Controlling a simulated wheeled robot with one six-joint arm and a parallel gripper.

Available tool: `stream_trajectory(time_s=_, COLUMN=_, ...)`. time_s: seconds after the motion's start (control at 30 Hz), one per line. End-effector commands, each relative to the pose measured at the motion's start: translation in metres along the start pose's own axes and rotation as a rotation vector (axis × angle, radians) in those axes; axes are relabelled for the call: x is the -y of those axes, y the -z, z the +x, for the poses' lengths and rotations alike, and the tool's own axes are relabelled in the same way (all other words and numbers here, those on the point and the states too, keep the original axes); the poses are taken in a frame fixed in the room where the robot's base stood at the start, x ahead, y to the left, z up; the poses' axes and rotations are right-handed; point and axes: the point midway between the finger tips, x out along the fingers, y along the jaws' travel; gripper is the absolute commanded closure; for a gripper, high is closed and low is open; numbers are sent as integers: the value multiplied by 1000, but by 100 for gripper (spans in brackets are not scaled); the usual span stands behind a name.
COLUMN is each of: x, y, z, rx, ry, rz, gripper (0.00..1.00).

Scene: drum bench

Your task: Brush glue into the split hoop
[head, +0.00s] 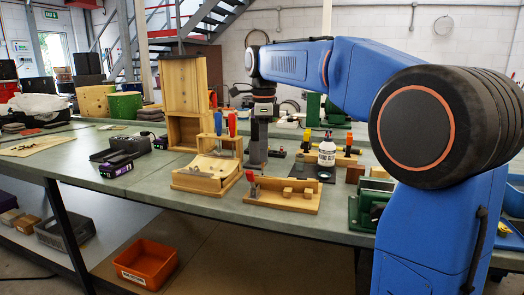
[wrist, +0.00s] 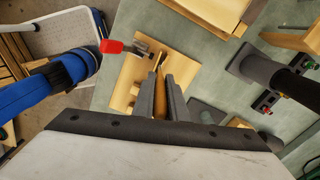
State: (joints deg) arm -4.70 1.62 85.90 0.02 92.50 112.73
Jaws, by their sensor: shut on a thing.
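My gripper (wrist: 160,82) is shut in the wrist view on a thin, wood-coloured thing that looks like the brush (wrist: 159,66); most of it is hidden between the fingers. Below it is a wooden fixture (wrist: 125,90) with a red-handled clamp (wrist: 112,46). The fixture also shows in the head view (head: 295,203), at the bench's front. I cannot tell whether the brush touches anything. A wooden cradle (head: 203,183) with a curved piece, perhaps the split hoop, stands left of the fixture. A white glue bottle (head: 327,152) stands upright behind the fixture. My fingertips are not clear in the head view.
A tool rack with blue and red handles (head: 225,140) stands behind the cradle. A dark post (head: 257,145) rises near the fixture. Knobbed blocks (head: 347,152) and a green-framed device (head: 365,210) are to the right.

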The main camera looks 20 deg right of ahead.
Motion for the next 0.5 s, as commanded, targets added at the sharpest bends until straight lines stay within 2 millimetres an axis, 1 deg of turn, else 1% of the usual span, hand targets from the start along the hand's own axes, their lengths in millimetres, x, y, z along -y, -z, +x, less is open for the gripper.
stream_trajectory(time_s=0.5, x=0, y=6, z=-1, rx=-1, ry=3, rz=2, gripper=100)
